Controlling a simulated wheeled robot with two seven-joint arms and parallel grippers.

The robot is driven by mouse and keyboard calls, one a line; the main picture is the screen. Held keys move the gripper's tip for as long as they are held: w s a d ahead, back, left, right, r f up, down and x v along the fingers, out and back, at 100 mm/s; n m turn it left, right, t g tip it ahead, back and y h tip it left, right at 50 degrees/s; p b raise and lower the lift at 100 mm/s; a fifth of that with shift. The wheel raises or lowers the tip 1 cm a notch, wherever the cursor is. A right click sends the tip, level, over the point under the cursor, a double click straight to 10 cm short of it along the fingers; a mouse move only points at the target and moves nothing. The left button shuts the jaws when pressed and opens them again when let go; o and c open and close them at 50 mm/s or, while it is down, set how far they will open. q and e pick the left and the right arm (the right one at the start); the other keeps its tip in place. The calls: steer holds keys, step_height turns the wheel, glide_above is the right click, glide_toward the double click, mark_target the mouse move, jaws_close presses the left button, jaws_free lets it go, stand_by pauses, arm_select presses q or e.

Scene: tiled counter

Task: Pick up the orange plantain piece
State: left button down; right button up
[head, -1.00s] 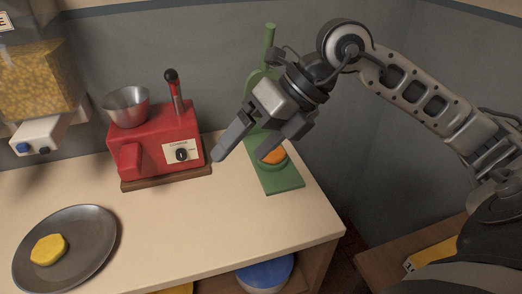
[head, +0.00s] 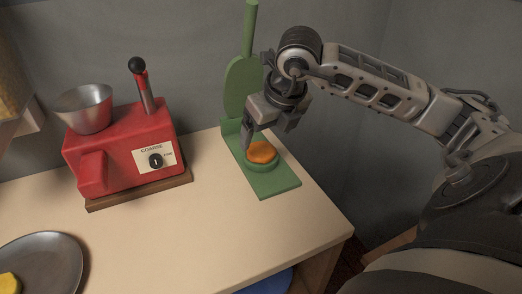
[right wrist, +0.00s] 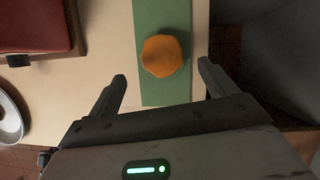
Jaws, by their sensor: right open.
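The orange plantain piece (head: 262,152) sits on the round seat of the green press (head: 275,184). In the right wrist view the orange piece (right wrist: 162,55) shows beyond the fingertips, between their lines, over the green base (right wrist: 150,92). My right gripper (head: 268,138) is open and empty, just above and behind the piece in the head view. In the right wrist view its two fingers (right wrist: 161,70) stand wide apart, and the piece does not appear to be touched. My left gripper is not in view.
A red machine (head: 120,150) with a metal bowl (head: 84,108) and lever stands left of the press. A grey plate (head: 50,262) with a yellow piece (head: 8,284) lies at the front left. The counter (head: 225,230) between is clear; its right edge is close to the press.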

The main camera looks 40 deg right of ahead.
mark_target(260, 148)
steer(key=shift+x, duration=2.7)
steer(key=shift+d+r, duration=0.1)
steer(key=c, duration=1)
steer(key=shift+c, duration=0.7)
steer(key=shift+w+r, duration=0.1)
steer(key=shift+r, duration=0.05)
